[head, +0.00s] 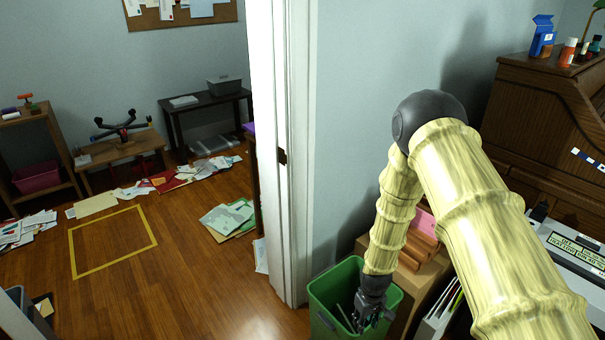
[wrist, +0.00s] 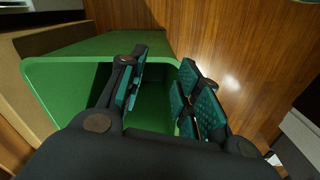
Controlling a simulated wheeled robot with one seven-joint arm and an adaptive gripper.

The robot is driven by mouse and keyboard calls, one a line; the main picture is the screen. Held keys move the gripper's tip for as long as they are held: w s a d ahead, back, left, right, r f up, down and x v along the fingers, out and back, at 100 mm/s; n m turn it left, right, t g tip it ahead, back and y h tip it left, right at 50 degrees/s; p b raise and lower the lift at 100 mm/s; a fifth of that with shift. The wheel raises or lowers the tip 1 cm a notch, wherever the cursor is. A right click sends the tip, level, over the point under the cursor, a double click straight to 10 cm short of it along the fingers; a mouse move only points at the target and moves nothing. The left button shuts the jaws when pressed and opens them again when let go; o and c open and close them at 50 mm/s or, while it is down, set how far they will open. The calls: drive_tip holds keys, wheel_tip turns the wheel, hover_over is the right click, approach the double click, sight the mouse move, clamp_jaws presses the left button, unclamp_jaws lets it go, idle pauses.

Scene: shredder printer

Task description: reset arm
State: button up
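My gripper (head: 368,318) hangs at the end of my downward-bent arm, at the mouth of a green bin (head: 325,292) in the head view. In the wrist view my gripper (wrist: 162,80) has its two teal-padded fingers apart, with nothing seen between them. The green bin (wrist: 75,70) lies below and around the left finger, and its dark inside shows between the fingers. The right finger is over the bin's right rim. The bottom of the bin is partly hidden by my gripper.
A white door frame (head: 285,150) stands left of my arm. A wooden desk (head: 540,110) and a printer-like machine (head: 570,250) are at right. Papers (head: 228,217) litter the floor beyond the doorway. A yellow floor square (head: 112,240) is clear.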

drive_tip(key=s+d+m, duration=0.3)
drive_tip(key=s+m, duration=0.2)
drive_tip(key=s, duration=3)
wheel_tip(320, 180, down, 22)
drive_tip(key=f+b, duration=0.1)
drive_tip(key=b, duration=2.1)
wheel_tip(320, 180, up, 33)
drive_tip(key=p, duration=3.2)
drive_tip(key=shift+f, duration=0.2)
